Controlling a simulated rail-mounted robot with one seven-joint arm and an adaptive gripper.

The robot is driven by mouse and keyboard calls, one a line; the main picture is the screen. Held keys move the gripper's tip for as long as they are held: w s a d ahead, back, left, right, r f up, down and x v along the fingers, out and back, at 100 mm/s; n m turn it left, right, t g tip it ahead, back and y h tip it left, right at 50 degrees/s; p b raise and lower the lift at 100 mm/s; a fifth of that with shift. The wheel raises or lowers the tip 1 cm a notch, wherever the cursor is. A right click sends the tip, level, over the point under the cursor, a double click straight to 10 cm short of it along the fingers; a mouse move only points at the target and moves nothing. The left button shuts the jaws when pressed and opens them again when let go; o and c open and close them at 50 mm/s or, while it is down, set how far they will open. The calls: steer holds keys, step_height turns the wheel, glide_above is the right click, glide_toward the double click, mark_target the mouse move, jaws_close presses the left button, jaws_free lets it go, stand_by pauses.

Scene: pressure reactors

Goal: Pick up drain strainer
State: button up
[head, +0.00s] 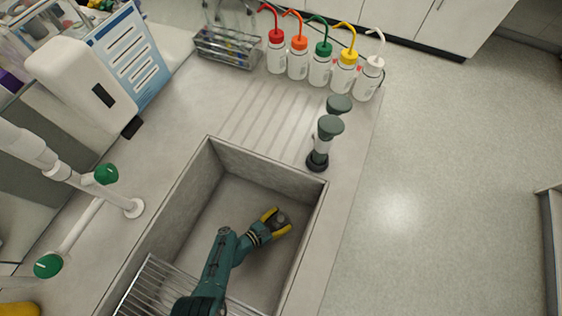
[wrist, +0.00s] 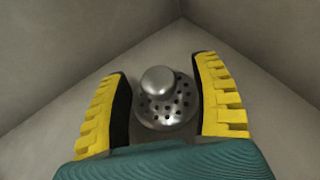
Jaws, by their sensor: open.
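The drain strainer (wrist: 166,100) is a round metal piece with a knob on top and a perforated skirt. It sits on the sink floor near a corner in the wrist view. My gripper (wrist: 164,92) has yellow fingers with dark inner pads, open on either side of the strainer. A gap shows between the knob and each finger.
The sink (head: 318,215) has steep walls close to my gripper. A wire rack (head: 150,285) covers its near end. Several wash bottles (head: 321,66) line the back. A white faucet (head: 131,208) is at left.

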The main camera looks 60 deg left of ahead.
steer(key=shift+c, duration=0.3)
jaws_close()
steer(key=shift+r, duration=0.1)
